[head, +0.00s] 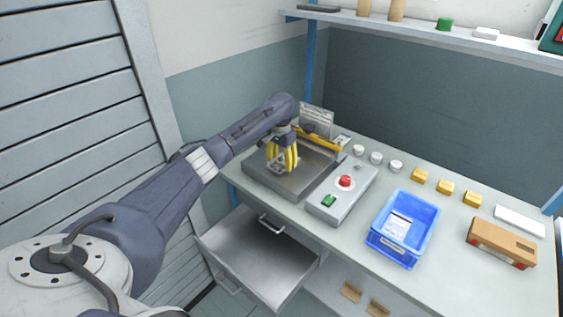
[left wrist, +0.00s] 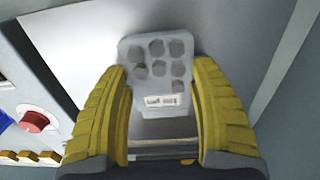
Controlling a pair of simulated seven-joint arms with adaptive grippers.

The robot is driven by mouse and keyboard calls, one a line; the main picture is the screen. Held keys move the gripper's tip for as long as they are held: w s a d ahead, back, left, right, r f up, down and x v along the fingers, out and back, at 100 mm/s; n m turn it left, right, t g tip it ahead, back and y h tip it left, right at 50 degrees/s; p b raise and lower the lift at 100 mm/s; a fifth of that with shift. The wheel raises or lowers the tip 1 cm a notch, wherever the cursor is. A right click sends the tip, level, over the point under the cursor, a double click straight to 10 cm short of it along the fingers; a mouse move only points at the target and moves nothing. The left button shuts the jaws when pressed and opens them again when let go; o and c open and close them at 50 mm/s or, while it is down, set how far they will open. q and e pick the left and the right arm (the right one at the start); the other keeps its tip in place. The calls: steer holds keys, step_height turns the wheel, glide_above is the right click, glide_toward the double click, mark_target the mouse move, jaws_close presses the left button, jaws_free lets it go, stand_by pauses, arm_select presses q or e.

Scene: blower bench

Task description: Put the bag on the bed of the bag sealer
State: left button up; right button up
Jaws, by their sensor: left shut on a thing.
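The bag (left wrist: 158,62) is a pale grey pouch with several dark hexagonal pieces showing and a small white label. My left gripper (left wrist: 163,115) has its yellow fingers shut on the bag. In the head view the left gripper (head: 283,160) points down with the bag (head: 277,167) over the metal bed of the bag sealer (head: 262,182). I cannot tell whether the bag touches the bed. The sealer's yellow bar (head: 326,142) runs along its far right side. My right gripper is not in view.
A control box with a red button (head: 345,181) and a green switch stands right of the sealer. A blue bin (head: 427,222) with a pale packet inside is further right. An open drawer (head: 255,245) juts out below the bench. Yellow blocks and a brown box (head: 490,242) lie at the right.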

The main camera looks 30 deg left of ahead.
mark_target(281, 161)
arm_select(q)
steer(key=shift+f, duration=0.2)
steer(key=o, duration=1.3)
step_height(281, 161, up, 12)
steer(key=shift+r, duration=0.15)
